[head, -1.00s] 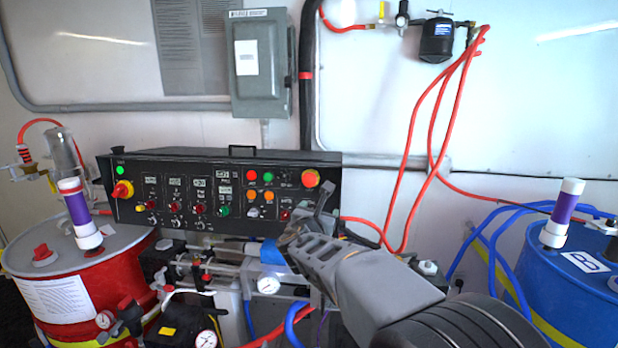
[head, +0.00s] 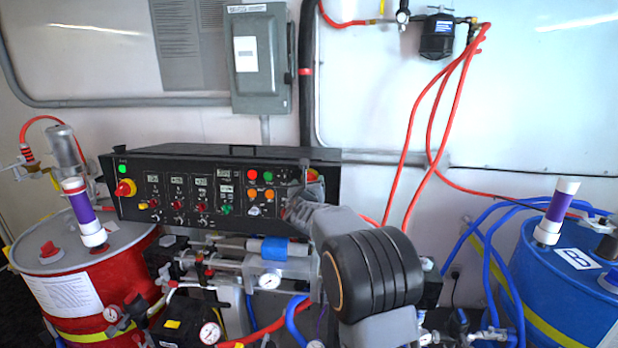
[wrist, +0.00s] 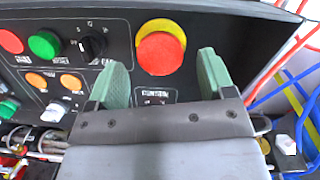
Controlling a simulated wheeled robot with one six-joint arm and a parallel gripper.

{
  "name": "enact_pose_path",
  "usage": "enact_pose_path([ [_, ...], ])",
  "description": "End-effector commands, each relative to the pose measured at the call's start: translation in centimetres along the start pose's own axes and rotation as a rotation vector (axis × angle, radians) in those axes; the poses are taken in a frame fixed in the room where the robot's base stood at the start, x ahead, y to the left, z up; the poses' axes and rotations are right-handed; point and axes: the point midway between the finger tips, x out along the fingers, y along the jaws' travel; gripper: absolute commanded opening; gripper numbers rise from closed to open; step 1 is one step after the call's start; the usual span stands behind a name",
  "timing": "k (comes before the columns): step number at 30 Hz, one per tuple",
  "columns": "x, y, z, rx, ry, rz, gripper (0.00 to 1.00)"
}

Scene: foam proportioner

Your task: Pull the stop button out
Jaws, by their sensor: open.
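The stop button (wrist: 160,54) is a round red mushroom head on a yellow ring at the right end of the black control panel. In the wrist view it lies just beyond the fingertips, between their two lines. My gripper (wrist: 160,75) is open, with one green finger to the left of the button and one to the right. Nothing is between the fingers, and I see no contact.
Green (wrist: 45,45) and orange (wrist: 70,82) buttons sit left of the fingers. Red hoses (head: 440,120) hang to the right. Pipes and gauges (head: 270,281) lie below the panel.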

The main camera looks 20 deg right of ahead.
Motion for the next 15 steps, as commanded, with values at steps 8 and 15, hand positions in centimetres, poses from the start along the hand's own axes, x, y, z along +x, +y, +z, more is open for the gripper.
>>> enact_pose_path([
  [8,2.2,0.0,0.1,-0.001,0.001,0.000,0.75],
  [15,2.5,0.0,0.0,0.000,0.001,0.000,0.75],
])
